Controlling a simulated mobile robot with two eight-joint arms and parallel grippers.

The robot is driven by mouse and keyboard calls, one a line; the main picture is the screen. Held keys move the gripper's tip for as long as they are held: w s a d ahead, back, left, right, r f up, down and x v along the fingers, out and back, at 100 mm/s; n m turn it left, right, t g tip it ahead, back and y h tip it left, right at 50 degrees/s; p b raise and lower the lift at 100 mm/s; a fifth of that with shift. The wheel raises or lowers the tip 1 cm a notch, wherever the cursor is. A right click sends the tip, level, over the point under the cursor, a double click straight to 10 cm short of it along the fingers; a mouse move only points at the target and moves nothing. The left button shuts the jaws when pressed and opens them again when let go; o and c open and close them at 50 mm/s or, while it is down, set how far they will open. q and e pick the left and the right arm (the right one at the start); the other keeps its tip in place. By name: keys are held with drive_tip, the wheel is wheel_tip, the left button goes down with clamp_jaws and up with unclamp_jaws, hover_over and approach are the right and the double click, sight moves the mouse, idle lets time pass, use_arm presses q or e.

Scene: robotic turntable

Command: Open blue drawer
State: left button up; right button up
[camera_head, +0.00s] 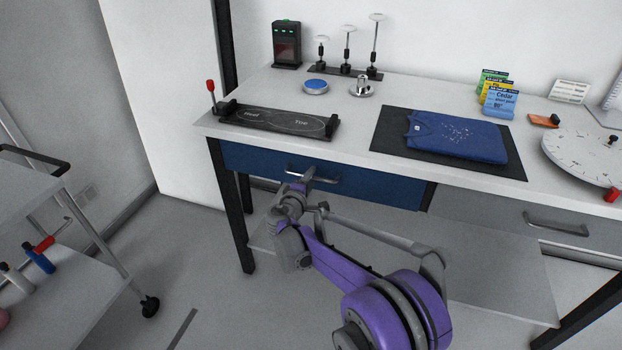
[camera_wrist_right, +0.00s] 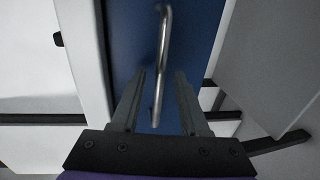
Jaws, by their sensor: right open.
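The blue drawer (camera_head: 380,186) sits under the left part of the white table and looks closed. Its metal bar handle (camera_head: 312,174) runs along the front. My right gripper (camera_head: 308,178) is at the handle, reaching up from below. In the right wrist view the open right gripper (camera_wrist_right: 160,78) has one finger on each side of the handle (camera_wrist_right: 163,60), with gaps visible. The blue drawer front (camera_wrist_right: 190,40) fills the middle behind it. I cannot tell whether either finger touches the handle. My left gripper does not show in either view.
The white table (camera_head: 350,120) carries a black tray (camera_head: 275,121), a dark mat with a folded blue shirt (camera_head: 455,138), and a white dial (camera_head: 585,158). A grey drawer (camera_head: 490,212) is to the right.

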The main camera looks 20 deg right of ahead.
drive_tip(key=shift+w+d+f, duration=0.1)
drive_tip(key=shift+w+d, duration=0.25)
drive_tip(key=shift+w, duration=0.15)
clamp_jaws()
idle(1.2)
